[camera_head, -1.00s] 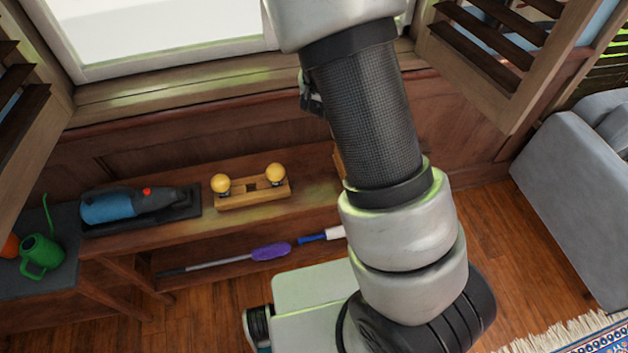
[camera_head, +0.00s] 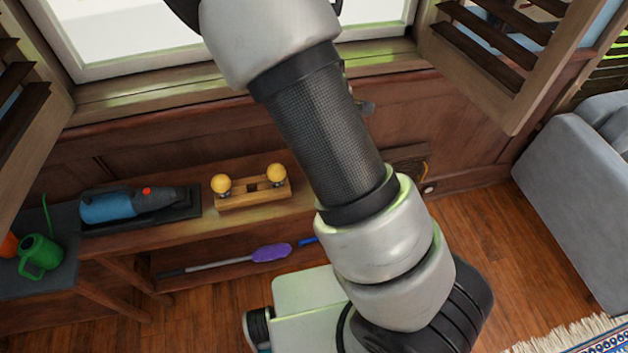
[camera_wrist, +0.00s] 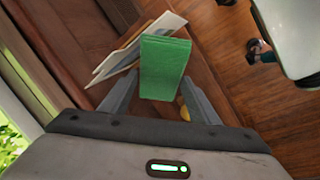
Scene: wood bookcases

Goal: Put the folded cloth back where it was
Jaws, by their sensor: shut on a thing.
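The folded cloth (camera_wrist: 164,66) is green and shows in the wrist view, between the two fingers of my gripper (camera_wrist: 160,98). My gripper is shut on the cloth, which sticks out past the fingertips. In the head view my arm hides the gripper and the cloth.
White papers or envelopes (camera_wrist: 120,62) stand just behind the cloth in the wrist view. The wood bookcase (camera_head: 320,190) runs below the window. It holds a wooden stand with yellow knobs (camera_head: 250,187) and a blue tool (camera_head: 125,204). A purple duster (camera_head: 271,253) lies on the lower shelf.

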